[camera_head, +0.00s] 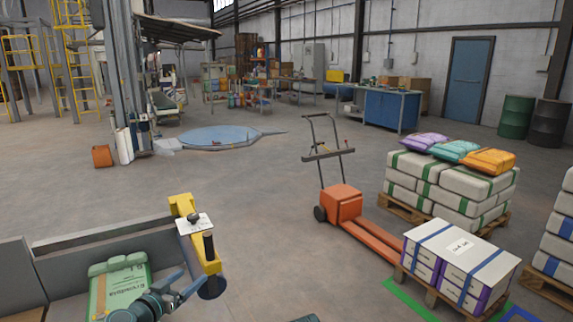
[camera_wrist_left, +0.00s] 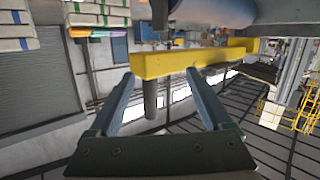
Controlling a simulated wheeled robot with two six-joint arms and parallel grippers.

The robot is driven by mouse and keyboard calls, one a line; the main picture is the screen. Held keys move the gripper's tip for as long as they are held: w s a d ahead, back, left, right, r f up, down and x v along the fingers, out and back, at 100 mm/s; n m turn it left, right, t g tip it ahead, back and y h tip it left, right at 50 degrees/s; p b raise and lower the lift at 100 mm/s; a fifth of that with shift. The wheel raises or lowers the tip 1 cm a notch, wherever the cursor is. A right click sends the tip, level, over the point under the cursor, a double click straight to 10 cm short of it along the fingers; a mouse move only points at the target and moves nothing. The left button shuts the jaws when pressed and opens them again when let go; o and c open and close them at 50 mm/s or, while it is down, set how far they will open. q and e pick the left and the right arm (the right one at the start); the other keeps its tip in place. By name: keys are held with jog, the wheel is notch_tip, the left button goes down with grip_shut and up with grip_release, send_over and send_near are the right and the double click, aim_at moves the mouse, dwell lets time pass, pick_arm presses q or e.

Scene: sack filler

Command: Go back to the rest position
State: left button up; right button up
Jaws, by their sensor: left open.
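In the left wrist view the two fingers (camera_wrist_left: 158,82) stand wide apart. A yellow arm-like fixture (camera_wrist_left: 190,60) with a dark post (camera_wrist_left: 149,98) shows beyond them, the post lying between the fingers in the picture. In the head view this yellow fixture (camera_head: 205,262) stands just right of the gripper. My right gripper is not in view.
A grey-walled bay (camera_head: 95,236) surrounds the sack. An orange pallet truck (camera_head: 343,204) stands to the right, by strapped boxes (camera_head: 462,250) on a pallet. Stacked sacks (camera_head: 450,190) with coloured bags on top stand behind. The floor in the middle is clear.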

pick_arm(q)
jog(key=s+d+f+g, duration=0.6)
jog(key=d+f+g, duration=0.2)
jog(key=d+f, duration=0.35)
jog(key=s+a+f+n+g+y, duration=0.2)
jog(key=s+f+n+g+y, duration=0.1)
jog(key=s+f+g+y, duration=0.4)
jog(key=s+d+r+m, duration=0.1)
jog(key=s+d+m, duration=0.3)
jog(key=s+d, duration=0.5)
notch_tip(320, 180, up, 15)
jog(key=w+d+p, duration=0.2)
jog(key=p, duration=1.3)
jog(key=shift+r+h, duration=0.15)
jog(key=shift+h, duration=0.25)
